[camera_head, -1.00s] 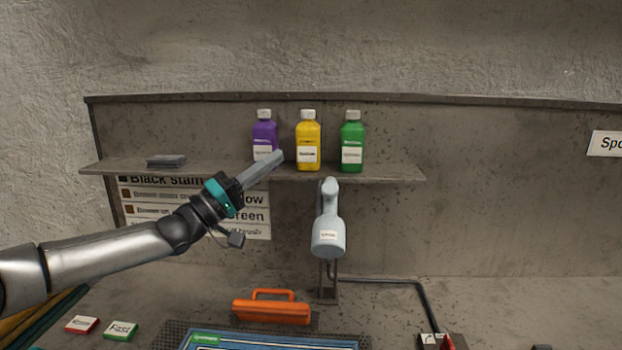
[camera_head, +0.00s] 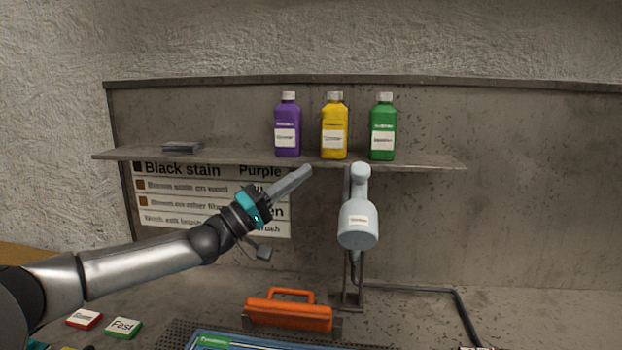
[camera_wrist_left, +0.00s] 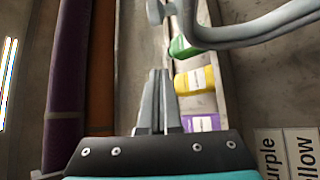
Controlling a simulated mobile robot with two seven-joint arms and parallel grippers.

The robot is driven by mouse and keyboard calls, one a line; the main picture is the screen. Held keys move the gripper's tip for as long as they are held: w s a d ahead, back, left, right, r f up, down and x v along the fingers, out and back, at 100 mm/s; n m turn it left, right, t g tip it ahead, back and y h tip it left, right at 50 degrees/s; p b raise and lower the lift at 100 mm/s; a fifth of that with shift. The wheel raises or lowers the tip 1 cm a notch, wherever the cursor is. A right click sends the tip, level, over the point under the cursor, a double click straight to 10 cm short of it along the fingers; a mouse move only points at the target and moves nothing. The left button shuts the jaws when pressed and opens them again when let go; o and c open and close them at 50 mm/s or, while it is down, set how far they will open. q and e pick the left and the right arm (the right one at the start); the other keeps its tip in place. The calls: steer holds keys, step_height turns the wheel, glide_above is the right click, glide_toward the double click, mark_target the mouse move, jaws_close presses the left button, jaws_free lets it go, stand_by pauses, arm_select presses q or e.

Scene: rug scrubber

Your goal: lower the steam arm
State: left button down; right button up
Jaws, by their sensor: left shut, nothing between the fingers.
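The steam arm (camera_head: 358,222) is a pale blue-grey head with a small label on a dark upright stand, below the shelf in the head view. It is raised well above the table. In the left wrist view a grey curved tube (camera_wrist_left: 258,30) at the top right seems to be part of it. My left gripper (camera_head: 303,172) is shut and empty, left of the steam arm and apart from it, just under the shelf's front edge. Its closed fingers (camera_wrist_left: 158,90) also show in the left wrist view. My right gripper is not in view.
A shelf (camera_head: 230,156) holds a purple bottle (camera_head: 288,128), a yellow bottle (camera_head: 334,128) and a green bottle (camera_head: 382,130). An orange handled tool (camera_head: 288,314) stands on the table below. A red-edged block (camera_head: 84,319) and a green Fast block (camera_head: 123,328) lie at lower left.

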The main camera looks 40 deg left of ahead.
arm_select(q)
steer(key=p+x, duration=0.2)
steer(key=x, duration=0.7)
steer(key=s+d+f, duration=0.1)
steer(key=d+f, duration=0.1)
steer(key=shift+s+d+b, duration=0.3)
steer(key=shift+s+d, duration=0.05)
steer(key=shift+d, duration=0.05)
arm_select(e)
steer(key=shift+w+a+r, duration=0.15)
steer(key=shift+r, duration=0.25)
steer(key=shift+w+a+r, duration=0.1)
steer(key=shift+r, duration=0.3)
arm_select(q)
steer(key=shift+f, duration=0.15)
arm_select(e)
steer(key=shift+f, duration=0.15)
